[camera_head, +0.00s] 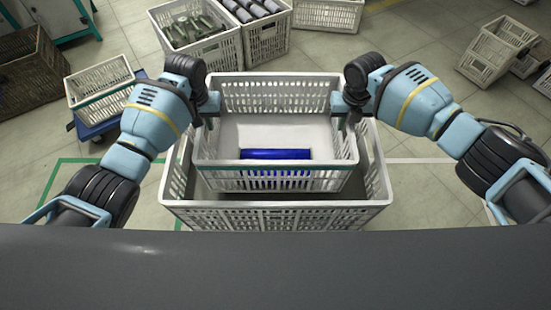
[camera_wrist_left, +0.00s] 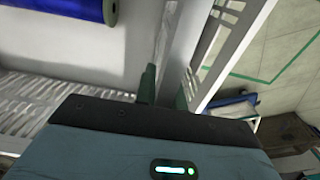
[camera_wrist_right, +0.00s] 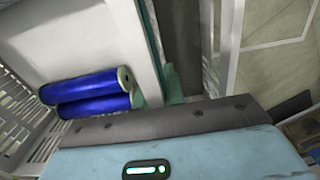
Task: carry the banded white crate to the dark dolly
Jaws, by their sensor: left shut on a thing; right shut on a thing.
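The banded white crate (camera_head: 275,167), with a thin green band along its rim, is between my two grippers. Blue spools lie in it; the head view shows a blue cylinder (camera_head: 275,154) and the right wrist view shows two blue spools (camera_wrist_right: 95,85). My left gripper (camera_head: 210,112) is shut on the crate's left wall, and my right gripper (camera_head: 340,110) is shut on its right wall. The crate looks level, over or partly inside a larger white crate (camera_head: 275,216); I cannot tell if they touch. I cannot make out a dark dolly for certain.
More crates (camera_head: 490,55) are at the far right. Floor at the right is open.

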